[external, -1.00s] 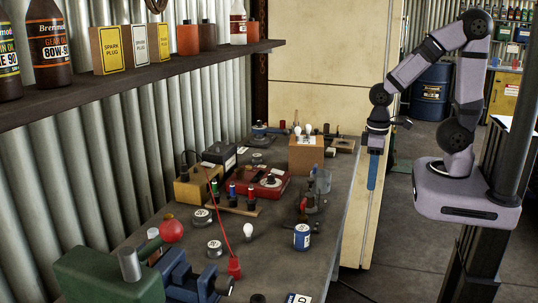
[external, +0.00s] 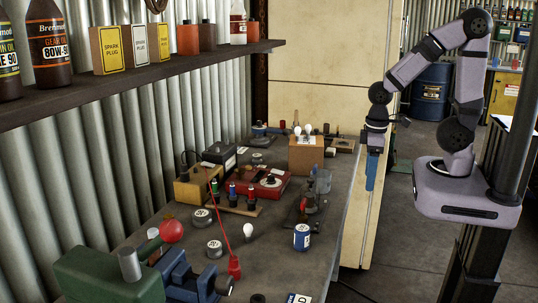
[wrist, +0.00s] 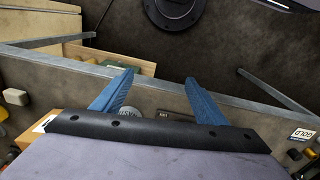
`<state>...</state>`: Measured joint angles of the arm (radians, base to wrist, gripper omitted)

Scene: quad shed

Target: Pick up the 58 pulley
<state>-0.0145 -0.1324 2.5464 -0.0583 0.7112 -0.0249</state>
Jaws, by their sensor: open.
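Several round grey pulleys with pale labels lie on the bench: one near the wall (external: 202,217), one closer to the vise (external: 214,249) and one farther back (external: 257,158). Their numbers are too small to read, so I cannot tell which is the 58 pulley. My gripper (external: 371,171) hangs beyond the bench's right edge, fingers down, apart from the pulleys. In the wrist view, its blue fingers (wrist: 158,80) are spread with nothing held. A grey round thing (wrist: 129,115) shows partly behind the gripper there; I cannot tell what it is.
A green and blue vise (external: 175,275) fills the near bench end. A blue can (external: 302,237), a bulb (external: 248,231), a red box (external: 262,184) and a bulb block (external: 306,155) stand on the bench (external: 275,260). A shelf (external: 150,78) overhangs its left side.

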